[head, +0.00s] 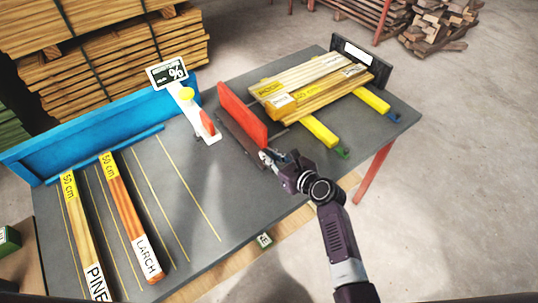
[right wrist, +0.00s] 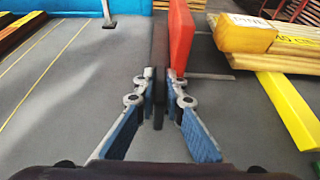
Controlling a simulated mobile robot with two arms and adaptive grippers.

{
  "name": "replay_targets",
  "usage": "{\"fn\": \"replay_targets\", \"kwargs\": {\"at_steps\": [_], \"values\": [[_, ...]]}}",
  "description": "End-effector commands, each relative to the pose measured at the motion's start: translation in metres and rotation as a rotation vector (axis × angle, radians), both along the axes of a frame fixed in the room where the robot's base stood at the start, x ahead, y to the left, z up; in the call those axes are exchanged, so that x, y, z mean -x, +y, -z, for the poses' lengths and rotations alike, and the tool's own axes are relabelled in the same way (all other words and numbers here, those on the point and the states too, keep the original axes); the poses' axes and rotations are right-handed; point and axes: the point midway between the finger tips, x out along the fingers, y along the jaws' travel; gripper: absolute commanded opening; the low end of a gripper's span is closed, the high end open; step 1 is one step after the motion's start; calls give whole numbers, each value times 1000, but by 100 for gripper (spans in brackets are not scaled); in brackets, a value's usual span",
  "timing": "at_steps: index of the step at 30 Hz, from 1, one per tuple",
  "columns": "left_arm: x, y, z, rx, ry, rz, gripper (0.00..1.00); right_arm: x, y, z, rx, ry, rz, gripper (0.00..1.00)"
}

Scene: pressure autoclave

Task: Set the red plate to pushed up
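The red plate (head: 243,112) stands upright along the right part of the grey table, with a dark bar (head: 240,136) along its left side. In the right wrist view the plate (right wrist: 181,40) rises just ahead of the right finger. My right gripper (head: 267,157) is at the near end of the plate and bar. In the right wrist view its fingertips (right wrist: 160,78) lie close on either side of a dark upright part. I cannot tell whether they press on it. My left gripper is not in view.
Yellow boards (head: 312,84) rest on yellow rails right of the plate. A white device with an orange handle (head: 207,122) and a sign (head: 167,72) stand left of it. Two labelled planks (head: 130,217) lie at the left by a blue fence (head: 95,125).

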Motion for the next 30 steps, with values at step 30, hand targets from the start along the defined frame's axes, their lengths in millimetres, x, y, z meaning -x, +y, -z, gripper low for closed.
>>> {"fn": "replay_targets", "kwargs": {"at_steps": [30], "values": [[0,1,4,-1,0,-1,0,-61,-84,0,2,-1,2,0]]}}
